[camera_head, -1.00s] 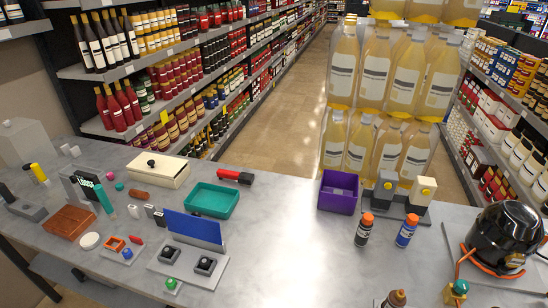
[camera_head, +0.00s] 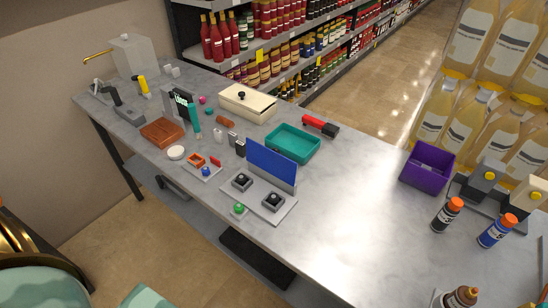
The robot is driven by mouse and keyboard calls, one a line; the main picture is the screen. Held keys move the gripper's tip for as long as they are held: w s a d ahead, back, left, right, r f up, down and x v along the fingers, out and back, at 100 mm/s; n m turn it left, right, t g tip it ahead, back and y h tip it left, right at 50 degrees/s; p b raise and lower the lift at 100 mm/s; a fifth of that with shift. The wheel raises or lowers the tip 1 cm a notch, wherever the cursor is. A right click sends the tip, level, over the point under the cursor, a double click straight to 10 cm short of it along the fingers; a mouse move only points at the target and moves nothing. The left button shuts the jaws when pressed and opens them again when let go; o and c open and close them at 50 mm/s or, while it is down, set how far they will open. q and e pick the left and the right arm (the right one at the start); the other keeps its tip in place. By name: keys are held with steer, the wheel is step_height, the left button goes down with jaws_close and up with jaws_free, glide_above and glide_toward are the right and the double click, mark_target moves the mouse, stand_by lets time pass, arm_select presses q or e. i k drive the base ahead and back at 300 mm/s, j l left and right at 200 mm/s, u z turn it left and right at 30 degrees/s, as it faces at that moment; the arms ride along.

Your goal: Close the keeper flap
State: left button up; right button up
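A blue panel (camera_head: 271,164) stands raised along the back edge of a light grey base plate (camera_head: 258,206) on the table. It looks like the keeper flap, though no label shows this. Two black square blocks with dark round tops, a left one (camera_head: 242,182) and a right one (camera_head: 272,201), sit on the plate in front of the panel. A green knob (camera_head: 239,209) is at the plate's front left. Neither of my grippers is in view.
A teal tray (camera_head: 293,143) lies behind the panel, beside a cream box (camera_head: 248,102). A small plate with a blue knob (camera_head: 206,171) is just left. A purple bin (camera_head: 427,167) and glue bottles (camera_head: 447,214) stand right. The grey tabletop (camera_head: 345,220) between is clear.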

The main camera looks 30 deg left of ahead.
mark_target(272, 161)
steer(key=u, duration=0.95)
steer(key=k+j+u, duration=0.1)
steer(key=k, duration=0.1)
